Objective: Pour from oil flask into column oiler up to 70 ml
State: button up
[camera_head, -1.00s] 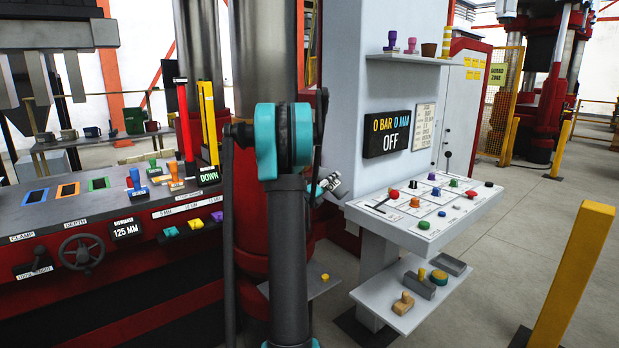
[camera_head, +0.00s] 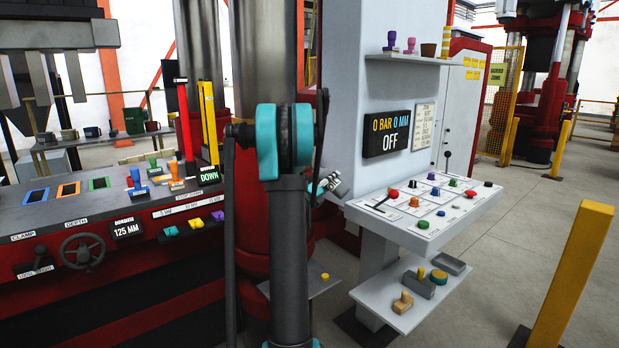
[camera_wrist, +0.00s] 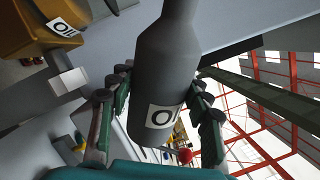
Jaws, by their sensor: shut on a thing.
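The oil flask (camera_wrist: 172,60) is a dark grey bottle with a white label, partly readable as "OIL". In the wrist view it lies between the two fingers of my gripper (camera_wrist: 160,95), which is shut on it. The flask looks tilted in that view, and its neck runs out of the top edge. A brown-amber container (camera_wrist: 35,28) with an "OIL" label is at the upper left, apart from the flask; it may be the column oiler. Its level is not readable. In the head view my arm hides most of the gripper and flask.
A control desk (camera_head: 470,215) with coloured knobs stands right of my arm, with a lower shelf (camera_head: 385,312) holding small blocks. A red press bed (camera_head: 110,290) with a handwheel is at left. A yellow post (camera_head: 575,270) stands at right; open floor lies behind it.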

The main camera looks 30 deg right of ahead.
jog(key=shift+s+d+n, duration=0.1)
jog(key=shift+s+n, duration=0.05)
jog(key=shift+n, duration=0.45)
dwell(0.8)
jog(key=shift+s+r+n+t, duration=0.15)
jog(key=shift+r+n+t, duration=0.25)
jog(key=shift+r+n, duration=0.4)
dwell(1.7)
